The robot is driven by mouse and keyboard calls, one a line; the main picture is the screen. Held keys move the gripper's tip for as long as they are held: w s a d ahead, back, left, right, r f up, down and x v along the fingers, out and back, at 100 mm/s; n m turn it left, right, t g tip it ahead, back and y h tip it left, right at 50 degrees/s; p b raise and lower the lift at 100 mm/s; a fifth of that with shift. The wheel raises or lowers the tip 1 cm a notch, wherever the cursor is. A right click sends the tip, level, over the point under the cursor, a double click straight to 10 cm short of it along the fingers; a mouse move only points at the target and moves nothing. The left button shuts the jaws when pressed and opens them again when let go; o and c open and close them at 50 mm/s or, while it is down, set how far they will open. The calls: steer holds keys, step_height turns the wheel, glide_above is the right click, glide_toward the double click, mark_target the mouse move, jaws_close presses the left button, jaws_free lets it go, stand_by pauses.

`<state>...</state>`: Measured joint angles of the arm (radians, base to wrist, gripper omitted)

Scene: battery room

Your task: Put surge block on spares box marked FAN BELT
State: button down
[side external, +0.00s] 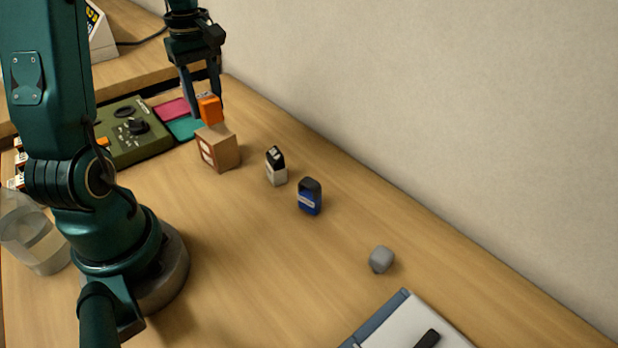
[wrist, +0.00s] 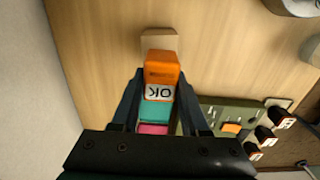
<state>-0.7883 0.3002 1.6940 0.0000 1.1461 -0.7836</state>
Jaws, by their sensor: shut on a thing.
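My gripper (side external: 207,98) is shut on an orange block (side external: 209,109), likely the surge block. In the wrist view the orange block (wrist: 162,66) sits between the fingers (wrist: 160,92), with a white "OK" label on one face. Part of the box also shows beyond the block in the wrist view (wrist: 159,39). I cannot tell whether the block touches the box top.
A white-and-black block (side external: 276,167), a blue block (side external: 310,198) and a grey lump (side external: 381,259) stand to the right. A green device (side external: 133,135), a pink pad (side external: 171,108) and a teal pad (side external: 184,128) lie left of the box. A clipboard (side external: 400,325) lies at the front.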

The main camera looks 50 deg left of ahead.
mark_target(209, 114)
steer(key=shift+f, duration=1.4)
steer(key=shift+f, duration=0.1)
steer(key=shift+c, duration=2.1)
jaws_free()
